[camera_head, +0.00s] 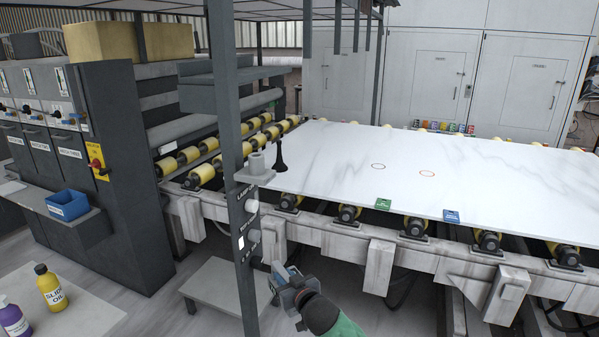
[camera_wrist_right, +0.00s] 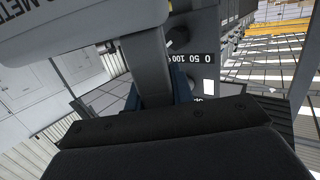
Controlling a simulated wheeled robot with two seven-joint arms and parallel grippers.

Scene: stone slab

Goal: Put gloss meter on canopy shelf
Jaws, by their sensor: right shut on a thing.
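The gloss meter (camera_wrist_right: 75,22) is a pale grey body with dark letters, seen in part at the top left of the right wrist view. My right gripper (camera_wrist_right: 158,88) is shut on its grey grip, with a blue finger on each side. In the head view my right gripper (camera_head: 287,280) is low in front of the dark canopy post, and the meter is small and partly hidden there. A dark grey shelf (camera_head: 222,78) sits high on that post under the canopy. I cannot tell for sure that it is the canopy shelf. My left gripper is not in view.
The post (camera_head: 228,130) carries a small bracket (camera_head: 257,178) with a grey cylinder and a knob panel below. A white stone slab (camera_head: 440,175) lies on rollers to the right. Yellow and purple bottles stand on a table (camera_head: 75,310) at the lower left.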

